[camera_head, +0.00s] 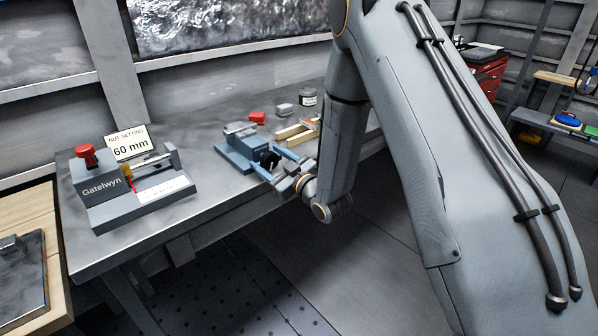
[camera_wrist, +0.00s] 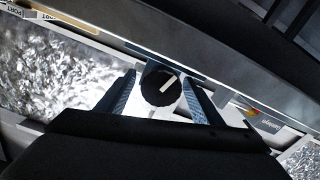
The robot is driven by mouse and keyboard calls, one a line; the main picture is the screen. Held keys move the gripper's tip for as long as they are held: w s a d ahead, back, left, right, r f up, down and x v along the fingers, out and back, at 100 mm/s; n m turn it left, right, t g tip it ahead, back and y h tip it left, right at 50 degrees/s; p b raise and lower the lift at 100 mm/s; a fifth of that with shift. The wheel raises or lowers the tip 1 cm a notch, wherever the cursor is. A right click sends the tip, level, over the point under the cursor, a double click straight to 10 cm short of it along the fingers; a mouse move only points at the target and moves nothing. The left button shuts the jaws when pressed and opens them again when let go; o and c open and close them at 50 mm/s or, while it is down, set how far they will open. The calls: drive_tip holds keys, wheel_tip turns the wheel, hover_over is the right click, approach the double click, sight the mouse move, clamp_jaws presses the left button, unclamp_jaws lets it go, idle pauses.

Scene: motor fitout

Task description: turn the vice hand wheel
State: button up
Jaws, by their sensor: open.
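The blue-grey vice (camera_head: 240,145) stands near the front edge of the grey workbench. Its dark round hand wheel (camera_wrist: 157,92) shows in the wrist view, with a pale bar-shaped mark on its face. My gripper (camera_head: 277,170) is at the front of the vice. In the wrist view my gripper (camera_wrist: 163,82) is open, with one finger on each side of the hand wheel. I cannot tell whether either finger touches it. In the head view the wheel is mostly hidden by the gripper.
A grey Gatelwyn fixture (camera_head: 105,205) with a red knob stands on the left of the workbench (camera_head: 215,195). A "NUT SETTING 60 mm" sign (camera_head: 128,143) is behind it. A red block (camera_head: 257,118) and a small jar (camera_head: 308,97) stand behind the vice.

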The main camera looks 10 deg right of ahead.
sight(273, 163)
drive_tip(key=shift+f, duration=0.1)
drive_tip(key=m+p, duration=0.3)
drive_tip(key=m, duration=0.2)
drive_tip(key=shift+s, duration=0.1)
drive_tip(key=b+v, duration=0.2)
drive_tip(key=v, duration=0.5)
drive_tip(key=shift+s+d+b, duration=0.1)
drive_tip(key=shift+d+b, duration=0.1)
drive_tip(key=shift+b, duration=0.15)
drive_tip(key=s+d+m+g+h+p, duration=0.2)
drive_tip(key=s+d+g+h, duration=0.35)
drive_tip(key=d+h, duration=0.4)
drive_tip(key=s+d+r+m+g, duration=0.1)
drive_tip(key=s+d+g, duration=0.2)
drive_tip(key=s, duration=0.4)
drive_tip(key=s+d+r+m+g, duration=0.1)
drive_tip(key=s+d+r+g, duration=0.1)
drive_tip(key=s, duration=0.5)
drive_tip(key=shift+d+r+g+h+p, duration=0.15)
drive_tip(key=shift+d+g+h+p, duration=0.2)
drive_tip(key=shift+d+g, duration=0.1)
